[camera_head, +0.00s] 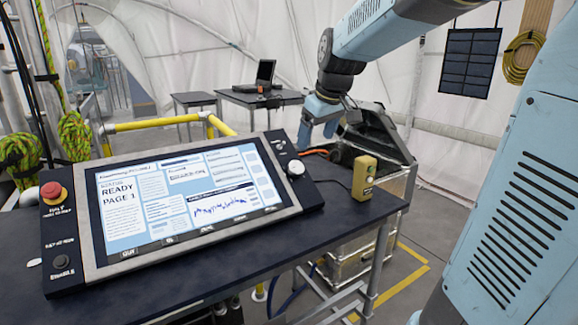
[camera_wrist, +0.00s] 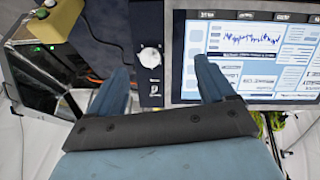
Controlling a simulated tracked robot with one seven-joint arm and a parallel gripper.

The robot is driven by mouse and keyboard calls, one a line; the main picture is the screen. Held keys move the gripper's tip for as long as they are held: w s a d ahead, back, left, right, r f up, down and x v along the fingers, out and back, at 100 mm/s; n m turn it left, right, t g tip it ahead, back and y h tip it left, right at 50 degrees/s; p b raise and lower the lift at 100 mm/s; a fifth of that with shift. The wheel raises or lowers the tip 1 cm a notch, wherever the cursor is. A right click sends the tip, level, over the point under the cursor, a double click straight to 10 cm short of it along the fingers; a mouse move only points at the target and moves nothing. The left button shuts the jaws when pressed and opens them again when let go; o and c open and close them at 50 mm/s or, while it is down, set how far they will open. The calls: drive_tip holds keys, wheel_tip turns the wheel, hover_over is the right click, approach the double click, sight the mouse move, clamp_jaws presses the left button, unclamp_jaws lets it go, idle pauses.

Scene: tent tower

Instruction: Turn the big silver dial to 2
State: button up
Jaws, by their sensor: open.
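The big silver dial (camera_head: 296,168) sits on the dark strip at the right end of the console (camera_head: 185,200). It also shows in the wrist view (camera_wrist: 150,56), with small light markings beside it that I cannot read. I cannot tell which number the dial points to. My gripper (camera_head: 317,132) is open and empty, above and behind the dial in the head view. In the wrist view my gripper (camera_wrist: 160,66) has its two fingers spread, with the dial showing between the fingertips. The fingers appear apart from the dial.
The console's lit screen (camera_head: 180,190) reads READY PAGE 1. A red emergency button (camera_head: 53,192) is at its left end. A yellow-beige box (camera_head: 364,177) stands on the table right of the dial. An open metal case (camera_head: 375,190) is behind the table. A laptop table (camera_head: 262,97) stands far back.

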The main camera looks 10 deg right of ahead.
drive_tip(key=n, duration=0.2)
approach(297, 166)
drive_tip(key=v, duration=0.5)
drive_tip(key=x, duration=1.4)
drive_tip(key=shift+f, duration=0.2)
drive_tip(key=shift+c, duration=0.2)
